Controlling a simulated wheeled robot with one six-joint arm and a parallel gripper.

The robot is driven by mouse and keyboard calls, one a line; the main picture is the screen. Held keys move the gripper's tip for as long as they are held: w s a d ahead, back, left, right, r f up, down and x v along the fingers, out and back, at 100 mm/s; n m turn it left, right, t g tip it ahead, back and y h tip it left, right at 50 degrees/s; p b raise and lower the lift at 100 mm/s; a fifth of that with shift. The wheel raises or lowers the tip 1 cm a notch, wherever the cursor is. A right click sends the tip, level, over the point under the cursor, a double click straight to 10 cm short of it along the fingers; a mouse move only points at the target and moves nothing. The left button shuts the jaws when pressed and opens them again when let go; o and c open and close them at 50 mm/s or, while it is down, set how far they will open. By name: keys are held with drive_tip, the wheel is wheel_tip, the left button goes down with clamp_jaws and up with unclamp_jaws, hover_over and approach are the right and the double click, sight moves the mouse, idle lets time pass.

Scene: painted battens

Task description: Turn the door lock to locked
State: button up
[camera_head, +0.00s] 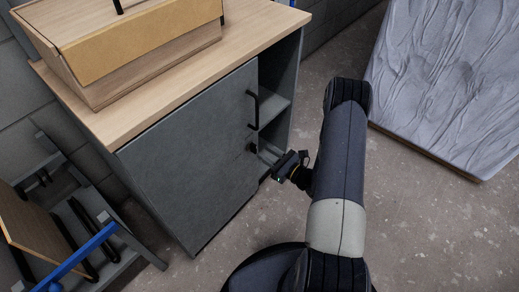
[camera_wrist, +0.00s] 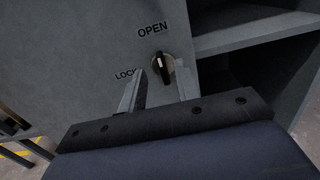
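The grey cabinet door (camera_head: 195,150) appears closed. Its door lock (camera_wrist: 163,68) is a round silver plate with a black turn handle in the wrist view. The handle stands nearly upright, its top toward the printed word OPEN (camera_wrist: 152,29). The word LOCK (camera_wrist: 125,74) is to its left, partly covered by my left finger. My gripper (camera_wrist: 161,78) is open, its fingers apart on either side of the lock in the picture. I cannot tell whether they touch it. In the head view my gripper (camera_head: 268,155) is beside the door's right edge, close to the lock.
A black door handle (camera_head: 253,110) is above the lock. Open shelves (camera_head: 275,106) are right of the door. A wooden box (camera_head: 135,45) sits on the cabinet top. A grey padded slab (camera_head: 450,75) is at right. A rack with a blue bar (camera_head: 85,255) is at lower left.

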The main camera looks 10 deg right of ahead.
sight(256, 147)
drive_tip(key=shift+x, duration=1.9)
drive_tip(key=shift+c, duration=0.2)
clamp_jaws()
